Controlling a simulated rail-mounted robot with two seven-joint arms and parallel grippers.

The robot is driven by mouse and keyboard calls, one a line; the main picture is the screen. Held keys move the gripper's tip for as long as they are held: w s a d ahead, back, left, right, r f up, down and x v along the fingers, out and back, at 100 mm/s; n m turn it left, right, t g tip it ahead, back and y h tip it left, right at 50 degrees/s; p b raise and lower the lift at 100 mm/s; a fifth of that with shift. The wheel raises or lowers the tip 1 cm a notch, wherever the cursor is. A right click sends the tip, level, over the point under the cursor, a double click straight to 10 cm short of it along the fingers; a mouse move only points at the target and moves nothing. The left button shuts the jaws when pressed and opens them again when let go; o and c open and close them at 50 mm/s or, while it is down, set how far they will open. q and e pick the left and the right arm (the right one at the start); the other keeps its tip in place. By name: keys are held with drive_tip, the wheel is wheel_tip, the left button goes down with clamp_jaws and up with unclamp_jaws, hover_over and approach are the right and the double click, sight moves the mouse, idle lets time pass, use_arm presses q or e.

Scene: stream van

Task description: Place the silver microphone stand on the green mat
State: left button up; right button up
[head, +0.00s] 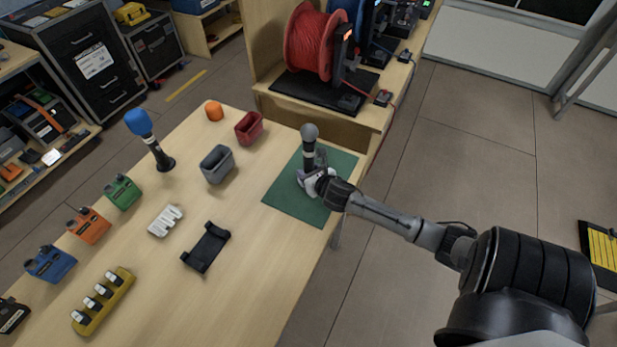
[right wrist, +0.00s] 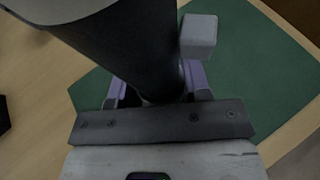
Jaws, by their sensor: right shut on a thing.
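The silver-headed microphone stand (head: 309,143) is upright over the green mat (head: 338,165), near the mat's middle in the head view. Its dark shaft also fills the upper middle of the right wrist view (right wrist: 130,48). My right gripper (head: 313,180) is shut on the stand's lower part. The stand's foot is hidden by the gripper, so I cannot tell whether it touches the mat. The green mat also spreads around the gripper in the right wrist view (right wrist: 265,65). My left gripper is not in view.
A blue-headed microphone (head: 137,122) stands at the table's far left. A grey bin (head: 217,165), a red bin (head: 249,127) and an orange object (head: 214,111) are left of the mat. A black cradle (head: 206,247) lies nearer. A red cable reel (head: 307,45) stands behind.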

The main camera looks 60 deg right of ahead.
wheel_tip(320, 180, down, 2)
drive_tip(key=shift+a+f, duration=0.1)
drive_tip(key=o, duration=1)
drive_tip(key=shift+c, duration=0.2)
